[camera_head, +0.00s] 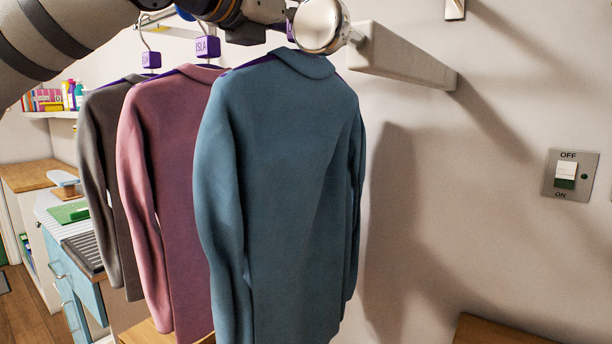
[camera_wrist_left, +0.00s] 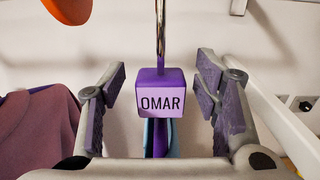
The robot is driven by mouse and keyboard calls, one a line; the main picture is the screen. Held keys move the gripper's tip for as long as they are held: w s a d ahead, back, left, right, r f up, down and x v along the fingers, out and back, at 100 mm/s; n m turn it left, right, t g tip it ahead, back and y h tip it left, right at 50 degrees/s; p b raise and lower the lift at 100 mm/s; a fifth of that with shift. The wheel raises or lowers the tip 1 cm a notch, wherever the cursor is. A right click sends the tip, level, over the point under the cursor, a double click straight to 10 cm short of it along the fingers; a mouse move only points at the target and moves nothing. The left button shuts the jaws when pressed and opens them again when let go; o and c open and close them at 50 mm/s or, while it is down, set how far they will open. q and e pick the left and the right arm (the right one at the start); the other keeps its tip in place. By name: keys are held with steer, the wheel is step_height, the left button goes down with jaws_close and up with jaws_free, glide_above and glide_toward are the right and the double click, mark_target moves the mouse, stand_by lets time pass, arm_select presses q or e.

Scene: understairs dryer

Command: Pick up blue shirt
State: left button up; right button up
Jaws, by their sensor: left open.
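The blue shirt (camera_head: 285,190) hangs on a hanger at the near end of the row, in front of the pink shirt, in the head view. In the left wrist view a purple block labelled OMAR (camera_wrist_left: 160,92) hangs on a metal hook, with a sliver of blue cloth (camera_wrist_left: 174,138) below it. My left gripper (camera_wrist_left: 163,100) is open, with its fingers on either side of this block and a gap at each side. In the head view my left arm comes in at the top and hides the top of the hanger. My right gripper is not in view.
A pink shirt (camera_head: 170,160) and a grey shirt (camera_head: 110,180) hang behind the blue one. A switch (camera_head: 569,175) is on the right wall.

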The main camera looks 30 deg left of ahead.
arm_select(q)
steer(key=shift+s+r, duration=0.1)
jaws_close()
